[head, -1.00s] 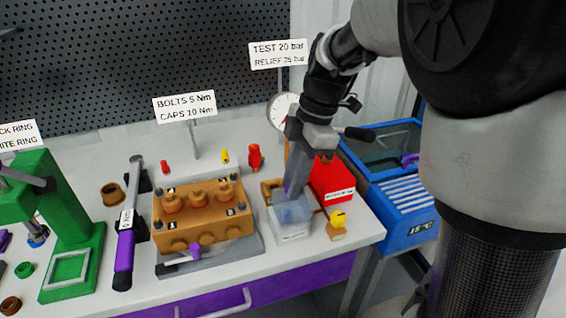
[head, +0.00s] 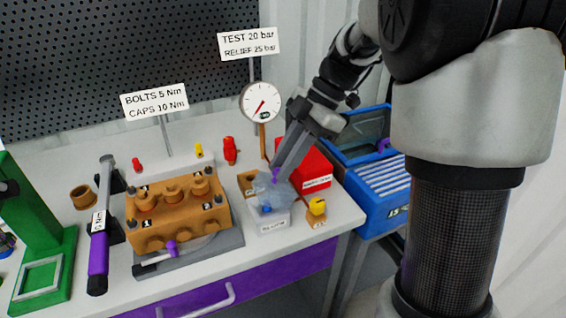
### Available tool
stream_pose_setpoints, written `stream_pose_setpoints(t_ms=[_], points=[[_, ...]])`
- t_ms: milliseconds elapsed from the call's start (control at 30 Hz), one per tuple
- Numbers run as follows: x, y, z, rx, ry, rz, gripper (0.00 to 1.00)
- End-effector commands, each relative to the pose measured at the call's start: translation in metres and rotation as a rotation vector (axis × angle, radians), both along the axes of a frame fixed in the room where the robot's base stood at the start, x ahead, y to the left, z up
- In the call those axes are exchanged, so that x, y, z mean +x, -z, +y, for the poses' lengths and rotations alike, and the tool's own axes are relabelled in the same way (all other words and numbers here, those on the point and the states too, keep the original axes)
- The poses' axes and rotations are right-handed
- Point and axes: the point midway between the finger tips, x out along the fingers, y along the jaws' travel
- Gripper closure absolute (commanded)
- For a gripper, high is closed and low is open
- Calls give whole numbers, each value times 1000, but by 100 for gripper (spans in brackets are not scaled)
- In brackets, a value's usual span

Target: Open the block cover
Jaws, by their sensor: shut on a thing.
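The clear block cover (head: 266,188) stands tilted up over a small pale box (head: 268,222) with a white label on its front. My gripper (head: 277,174) reaches down from the upper right and is shut on the cover's upper edge, at a small purple part. A blue item (head: 266,209) shows inside the box. The fingers partly hide the grip, so the exact contact is hard to see.
An orange pump block (head: 178,210) sits left of the box. A yellow-topped valve (head: 317,208) stands close on its right, and a red box (head: 312,168) is behind. A pressure gauge (head: 262,102) rises at the back. The front bench strip is clear.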

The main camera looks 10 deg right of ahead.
Motion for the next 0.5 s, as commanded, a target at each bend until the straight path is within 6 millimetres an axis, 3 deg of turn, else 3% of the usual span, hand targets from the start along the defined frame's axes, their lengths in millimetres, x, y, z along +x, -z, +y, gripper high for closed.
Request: stream_pose_setpoints(t_ms=[33, 67, 167, 500], points=[[0, -1, 0, 0, 0, -1, 100], [0, -1, 0, 0, 1, -1, 78], [0, 0, 0, 0, 1, -1, 61], [1, -2, -1, -1, 1, -1, 60]])
